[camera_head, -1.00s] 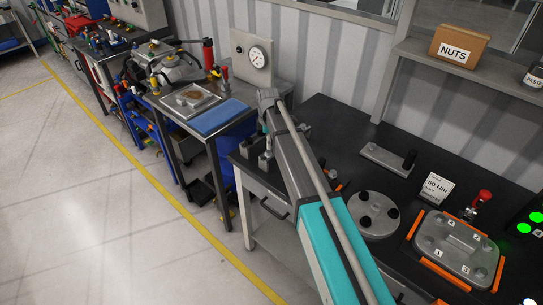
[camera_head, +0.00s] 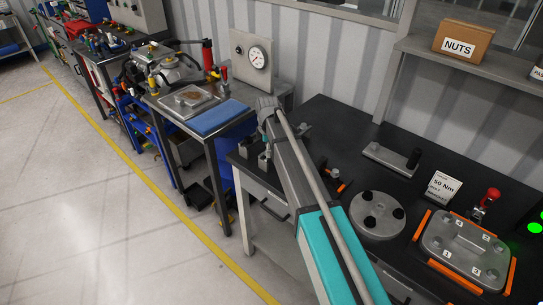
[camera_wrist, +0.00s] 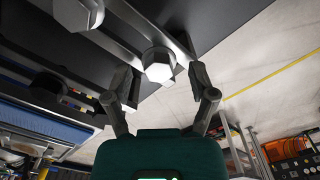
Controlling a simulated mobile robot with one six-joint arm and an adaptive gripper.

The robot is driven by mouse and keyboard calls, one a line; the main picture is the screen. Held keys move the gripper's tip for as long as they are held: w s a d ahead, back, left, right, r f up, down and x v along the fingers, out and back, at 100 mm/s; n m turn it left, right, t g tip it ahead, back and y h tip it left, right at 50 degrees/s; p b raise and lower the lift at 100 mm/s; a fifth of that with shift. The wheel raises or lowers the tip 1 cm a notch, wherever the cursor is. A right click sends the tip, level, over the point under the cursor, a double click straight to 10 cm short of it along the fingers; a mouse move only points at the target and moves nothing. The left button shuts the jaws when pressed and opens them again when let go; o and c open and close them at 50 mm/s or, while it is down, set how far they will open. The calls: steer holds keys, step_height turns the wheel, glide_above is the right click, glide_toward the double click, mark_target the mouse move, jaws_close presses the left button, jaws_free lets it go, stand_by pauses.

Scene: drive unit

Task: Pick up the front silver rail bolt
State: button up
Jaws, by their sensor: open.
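In the wrist view, a silver hex-headed rail bolt (camera_wrist: 158,65) sits between the two fingertips of my gripper (camera_wrist: 160,78). The fingers are apart, with a gap on each side of the bolt head, and my gripper is open and empty. A second silver bolt (camera_wrist: 78,13) is at the top left, and a darker bolt (camera_wrist: 48,86) stands further left. A dark rail strip (camera_wrist: 130,22) runs beside the bolts. In the head view my arm hides most of the rail and the fingers.
The black workbench (camera_head: 325,125) also holds a round grey plate with black knobs (camera_head: 377,215), a numbered cover in orange brackets (camera_head: 463,247), a 50 Nm sign (camera_head: 444,188) and a grey bar with a black post (camera_head: 390,158). A side table with a blue mat (camera_head: 218,117) stands left.

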stand_by(0.4)
jaws_close()
steer(key=shift+r, duration=0.2)
stand_by(0.3)
step_height(320, 180, up, 2)
steer(key=p, duration=0.2)
steer(key=shift+r+p, duration=0.1)
steer(key=shift+p, duration=0.2)
steer(key=s+d+r+p, duration=0.1)
steer(key=s+r+p, duration=0.9)
steer(key=s, duration=0.4)
steer(key=shift+d+r, duration=0.2)
steer(key=shift+d, duration=0.2)
steer(key=shift+p, duration=0.3)
